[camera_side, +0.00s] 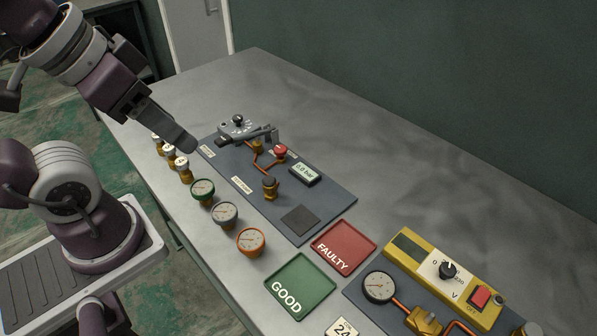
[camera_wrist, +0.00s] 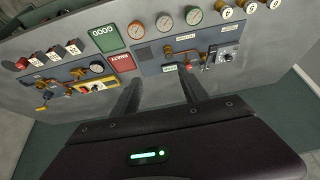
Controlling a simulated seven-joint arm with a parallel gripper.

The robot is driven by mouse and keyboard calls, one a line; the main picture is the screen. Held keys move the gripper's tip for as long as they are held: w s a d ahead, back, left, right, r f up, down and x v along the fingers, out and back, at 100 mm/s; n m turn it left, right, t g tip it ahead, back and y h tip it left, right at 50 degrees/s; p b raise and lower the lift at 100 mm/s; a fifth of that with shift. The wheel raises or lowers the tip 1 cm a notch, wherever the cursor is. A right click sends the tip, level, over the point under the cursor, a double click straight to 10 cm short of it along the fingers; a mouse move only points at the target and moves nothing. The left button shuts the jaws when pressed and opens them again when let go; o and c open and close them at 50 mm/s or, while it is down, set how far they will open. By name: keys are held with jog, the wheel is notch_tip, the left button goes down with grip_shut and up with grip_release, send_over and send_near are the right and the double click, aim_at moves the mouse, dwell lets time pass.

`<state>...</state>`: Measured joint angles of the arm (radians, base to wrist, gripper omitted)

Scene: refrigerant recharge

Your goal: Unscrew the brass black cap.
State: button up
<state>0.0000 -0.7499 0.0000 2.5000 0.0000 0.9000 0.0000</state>
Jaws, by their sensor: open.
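A brass fitting with a dark cap (camera_side: 269,185) stands upright on the dark blue-grey panel (camera_side: 330,200), below the copper pipe. It also shows, small, in the wrist view (camera_wrist: 168,48). My gripper (camera_side: 188,147) is above the panel's far left corner area, apart from the capped fitting and up and to the left of it. In the wrist view its two fingers (camera_wrist: 160,92) are spread with nothing between them. In the side view one finger hides the other.
A red knob (camera_side: 281,151), a small display (camera_side: 304,175) and a grey lever unit (camera_side: 240,130) share the panel. Several gauges (camera_side: 226,213) and small brass pieces line its left side. Green GOOD (camera_side: 300,288) and red FAULTY (camera_side: 344,247) trays lie nearer. The table behind is clear.

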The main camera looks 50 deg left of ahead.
jog(key=shift+c, duration=0.4)
jog(key=g, duration=0.6)
send_over(269, 179)
notch_tip(269, 179, down, 15)
jog(key=shift+f, duration=0.1)
notch_tip(269, 179, down, 9)
jog(key=shift+r, duration=0.15)
grip_shut()
